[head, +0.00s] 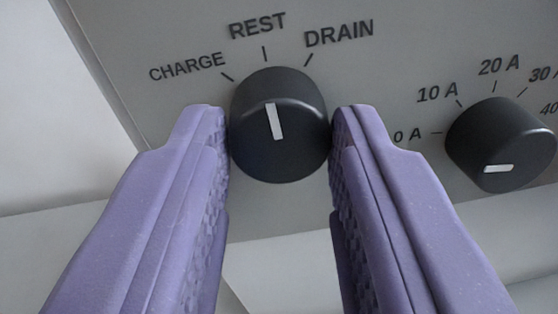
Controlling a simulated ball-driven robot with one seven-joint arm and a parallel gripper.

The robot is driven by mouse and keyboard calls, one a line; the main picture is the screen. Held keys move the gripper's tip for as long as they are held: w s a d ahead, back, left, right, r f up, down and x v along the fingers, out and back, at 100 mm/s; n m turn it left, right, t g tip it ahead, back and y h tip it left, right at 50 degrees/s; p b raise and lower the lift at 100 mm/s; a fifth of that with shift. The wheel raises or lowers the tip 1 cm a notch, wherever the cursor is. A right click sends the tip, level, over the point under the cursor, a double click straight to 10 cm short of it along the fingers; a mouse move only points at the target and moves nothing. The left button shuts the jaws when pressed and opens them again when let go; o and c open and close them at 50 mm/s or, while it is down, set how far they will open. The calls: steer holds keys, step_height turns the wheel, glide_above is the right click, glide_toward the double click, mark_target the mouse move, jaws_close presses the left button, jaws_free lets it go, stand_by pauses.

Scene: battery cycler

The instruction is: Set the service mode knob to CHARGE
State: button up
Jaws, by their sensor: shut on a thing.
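The service mode knob (279,150) is a round dark knob in the middle of the head view, with a white pointer line on its face. The labels CHARGE (187,67), REST (257,25) and DRAIN (339,34) stand in an arc above it, each with a tick. The white line points up and slightly left, toward the REST tick. My gripper (280,125) has purple, ridged fingers, one on each side of the knob. It is shut on the knob, with the fingertips against its left and right sides.
A second dark knob (500,145) with ampere labels is to the right, its white line roughly level, close to the right finger. The grey panel (165,115) ends in an edge on the left. A pale surface lies below.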

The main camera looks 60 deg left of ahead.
steer(key=shift+n+b, duration=0.3)
steer(key=shift+b, duration=0.25)
steer(key=n+b, duration=0.2)
steer(key=b, duration=0.1)
steer(key=shift+f+n, duration=0.15)
steer(key=shift+n, duration=0.25)
steer(key=n+b, duration=0.4)
steer(key=shift+n+b, duration=0.3)
steer(key=shift+b, duration=0.1)
steer(key=o, duration=1)
steer(key=shift+o, duration=0.2)
steer(key=p+v, duration=0.1)
steer(key=v, duration=0.6)
steer(key=shift+s+d, duration=0.2)
steer(key=shift+d, duration=0.15)
